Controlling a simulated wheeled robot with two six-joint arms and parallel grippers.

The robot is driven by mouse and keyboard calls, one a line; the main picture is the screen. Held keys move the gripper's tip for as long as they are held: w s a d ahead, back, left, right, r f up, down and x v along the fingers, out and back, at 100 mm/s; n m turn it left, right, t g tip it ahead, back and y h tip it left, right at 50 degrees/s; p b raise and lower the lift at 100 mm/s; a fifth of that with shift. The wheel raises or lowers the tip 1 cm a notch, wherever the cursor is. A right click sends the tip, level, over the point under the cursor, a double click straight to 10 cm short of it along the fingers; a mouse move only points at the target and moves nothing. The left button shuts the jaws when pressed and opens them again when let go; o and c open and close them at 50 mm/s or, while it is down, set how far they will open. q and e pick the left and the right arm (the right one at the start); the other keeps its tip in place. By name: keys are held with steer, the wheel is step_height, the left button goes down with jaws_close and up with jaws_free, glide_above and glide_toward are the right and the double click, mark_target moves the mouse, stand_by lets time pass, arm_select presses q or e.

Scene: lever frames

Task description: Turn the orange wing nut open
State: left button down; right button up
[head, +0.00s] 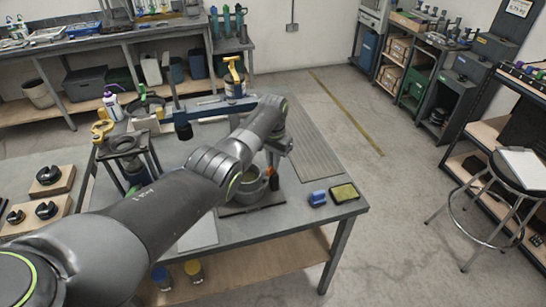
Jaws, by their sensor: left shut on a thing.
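My left arm reaches across the workbench (318,200) from the lower left, and its wrist bends down at the bench's middle. My left gripper (273,168) points down beside a round grey-green pot-like part (249,188) on a dark base plate. A small bit of orange, which looks like the orange wing nut (269,171), shows at the fingertips. The gripper is shut on it; the fingers hide most of it. My right gripper is not in view.
A blue block (318,198) and a yellow-green sponge (344,192) lie at the bench's right front. The ribbed mat (315,150) is clear. A stool (515,172) stands far right.

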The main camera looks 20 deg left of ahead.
arm_select(q)
steer(key=n+p, duration=0.1)
steer(key=n, duration=0.3)
steer(key=shift+r+n, duration=0.15)
steer(key=shift+n, duration=0.15)
steer(key=n, duration=0.5)
steer(key=shift+w+p, duration=0.1)
steer(key=shift+p, duration=0.25)
steer(key=shift+n, duration=0.3)
steer(key=c, duration=1.5)
jaws_free()
steer(key=shift+r+p, duration=0.3)
steer(key=shift+r, duration=0.15)
step_height(320, 180, up, 5)
steer(key=shift+p, duration=0.45)
step_height(320, 180, up, 11)
steer(key=b, duration=0.3)
steer(key=shift+r, duration=0.2)
